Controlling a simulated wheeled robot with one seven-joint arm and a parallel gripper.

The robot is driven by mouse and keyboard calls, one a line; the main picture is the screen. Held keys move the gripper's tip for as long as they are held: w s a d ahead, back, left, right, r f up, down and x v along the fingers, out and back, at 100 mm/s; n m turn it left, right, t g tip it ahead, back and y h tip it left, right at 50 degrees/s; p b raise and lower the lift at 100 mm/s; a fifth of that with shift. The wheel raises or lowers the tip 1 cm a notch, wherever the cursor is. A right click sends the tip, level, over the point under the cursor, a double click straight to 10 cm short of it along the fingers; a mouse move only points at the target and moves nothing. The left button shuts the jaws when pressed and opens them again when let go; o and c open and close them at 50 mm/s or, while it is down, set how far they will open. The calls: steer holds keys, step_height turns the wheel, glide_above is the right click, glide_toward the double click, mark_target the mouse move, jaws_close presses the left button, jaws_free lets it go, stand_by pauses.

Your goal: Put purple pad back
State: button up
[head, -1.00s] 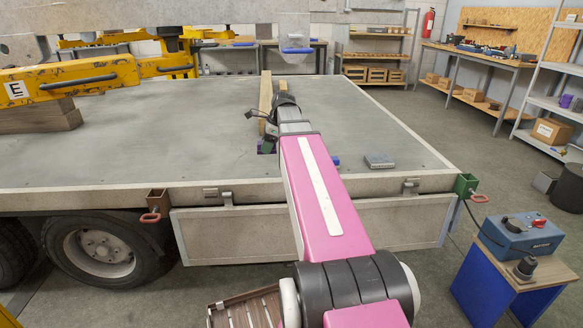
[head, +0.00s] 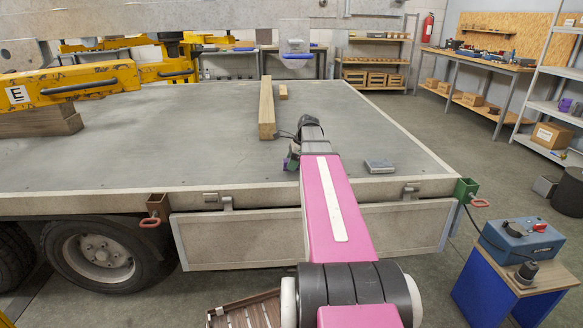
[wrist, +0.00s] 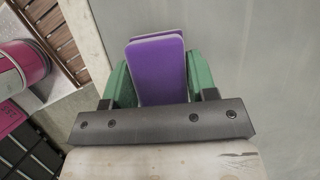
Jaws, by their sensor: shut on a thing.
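The purple pad (wrist: 158,75) is between the two green fingers of my gripper (wrist: 158,82) in the wrist view. The gripper is shut on it, and the pad's broad face is toward the camera. A second pale-edged purple layer shows behind its top edge; I cannot tell whether it is a separate pad. In the head view my gripper (head: 291,159) is over the front part of the trailer deck (head: 160,135), near the front edge. Only a small bit of purple shows there. My arm hides part of the deck beside it.
A wooden beam (head: 267,110) and a small wood block (head: 283,91) lie on the deck beyond the gripper. A grey block (head: 379,166) lies to the right. A slatted brown tray (head: 245,312) is at the bottom. A yellow frame (head: 70,85) stands at left.

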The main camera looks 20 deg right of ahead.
step_height(320, 180, down, 2)
steer(key=o, duration=0.8)
steer(key=shift+o, duration=0.2)
steer(key=shift+r, duration=0.1)
steer(key=v, duration=1.2)
